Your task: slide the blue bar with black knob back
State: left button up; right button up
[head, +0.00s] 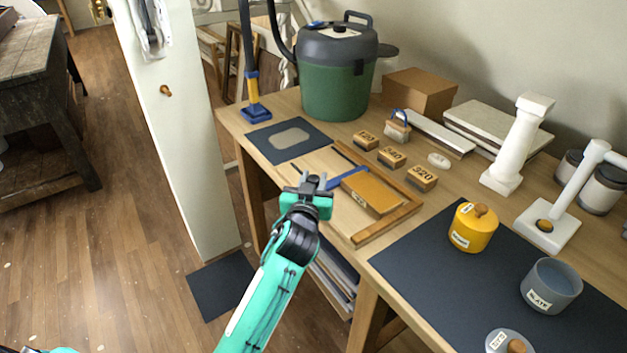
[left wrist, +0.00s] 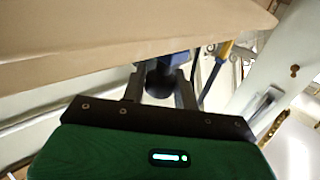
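The blue bar (head: 347,178) lies across a wooden frame (head: 399,222) on the table, at the left end of an orange-brown block (head: 372,192). My left gripper (head: 309,182) is at the bar's left end, by the table's front edge. In the left wrist view the black knob (left wrist: 160,80) sits between the two fingers of my left gripper (left wrist: 161,86), with part of the blue bar (left wrist: 174,58) behind it. I cannot tell whether the fingers press on the knob. The knob is hidden in the head view. My right gripper is out of view.
A dark mat with a grey patch (head: 270,142) lies left of the frame. Small numbered wooden blocks (head: 391,157) stand behind it. A yellow jar (head: 474,227) and a grey cup (head: 551,285) stand on the dark mat at right. A green vacuum (head: 336,90) stands at the back.

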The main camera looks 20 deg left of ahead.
pick_arm(q)
grip_shut()
jog(key=shift+w+a, duration=0.15)
jog(key=shift+a, duration=0.05)
jog(key=w+a, duration=0.2)
jog(key=a, duration=0.1)
jog(key=w+a+p, duration=0.1)
jog(key=w+a, duration=0.2)
jog(key=w+a+p, duration=0.1)
jog(key=w+a, duration=0.1)
jog(key=a, duration=0.1)
jog(key=shift+w+a, duration=0.2)
jog(key=shift+a, duration=0.1)
jog(key=shift+r, duration=0.15)
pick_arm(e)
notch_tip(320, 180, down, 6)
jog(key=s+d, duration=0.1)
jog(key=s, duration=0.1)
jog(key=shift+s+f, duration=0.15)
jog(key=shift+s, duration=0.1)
pick_arm(q)
jog(key=shift+a, duration=0.1)
jog(key=shift+o, duration=1.9)
grip_release()
jog(key=shift+o, duration=0.7)
jog(key=shift+w, duration=0.1)
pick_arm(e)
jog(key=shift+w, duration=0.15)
